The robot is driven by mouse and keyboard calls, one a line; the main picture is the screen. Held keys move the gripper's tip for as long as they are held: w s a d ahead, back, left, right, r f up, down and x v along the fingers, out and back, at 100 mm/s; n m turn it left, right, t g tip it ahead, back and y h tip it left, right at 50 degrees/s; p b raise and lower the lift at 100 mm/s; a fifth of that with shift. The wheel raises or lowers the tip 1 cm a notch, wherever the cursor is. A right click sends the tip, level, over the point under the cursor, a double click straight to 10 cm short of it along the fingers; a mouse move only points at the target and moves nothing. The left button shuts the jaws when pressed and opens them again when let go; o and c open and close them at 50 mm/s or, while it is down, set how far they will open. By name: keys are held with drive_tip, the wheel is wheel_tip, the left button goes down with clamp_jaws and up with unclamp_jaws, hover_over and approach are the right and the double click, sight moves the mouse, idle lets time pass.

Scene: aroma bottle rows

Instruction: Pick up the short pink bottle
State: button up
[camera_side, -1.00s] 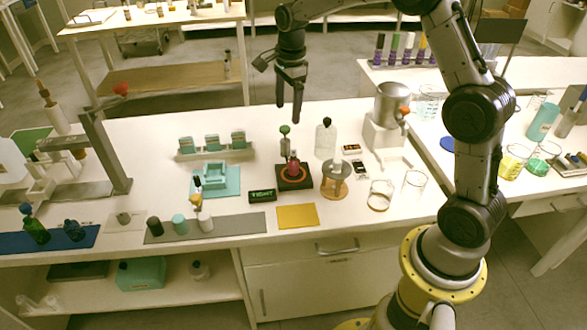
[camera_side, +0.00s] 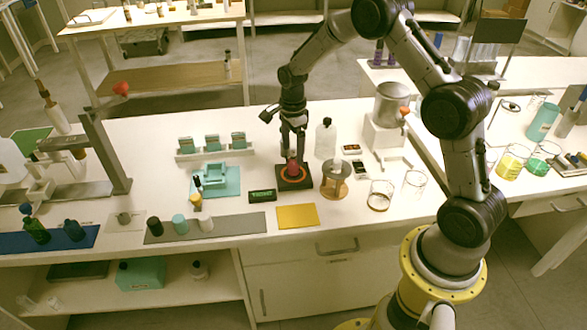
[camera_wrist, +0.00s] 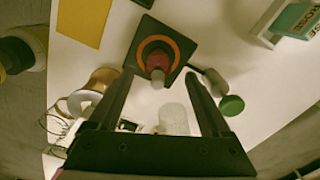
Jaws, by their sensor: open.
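The short pink bottle (camera_side: 293,169) stands upright on a square black base (camera_side: 307,182) with an orange ring. In the wrist view the bottle (camera_wrist: 156,65) shows from above, near the middle of the ring on the black base (camera_wrist: 178,34). My gripper (camera_side: 293,154) points down just above the bottle, its fingers apart. In the wrist view my gripper (camera_wrist: 158,78) is open, with one finger to each side of the bottle's line and nothing held. I cannot tell whether the fingertips reach below the bottle's top.
A green-capped item (camera_wrist: 231,105) lies close by the right finger in the wrist view. A clear bottle with a dark cap (camera_side: 326,140) and a round wooden stand (camera_side: 335,186) are to the right. A dark display (camera_side: 262,196) and a yellow card (camera_side: 297,216) lie in front.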

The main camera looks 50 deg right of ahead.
sight(293, 156)
drive_tip(key=shift+s+f, duration=0.15)
drive_tip(key=shift+f, duration=1.8)
clamp_jaws()
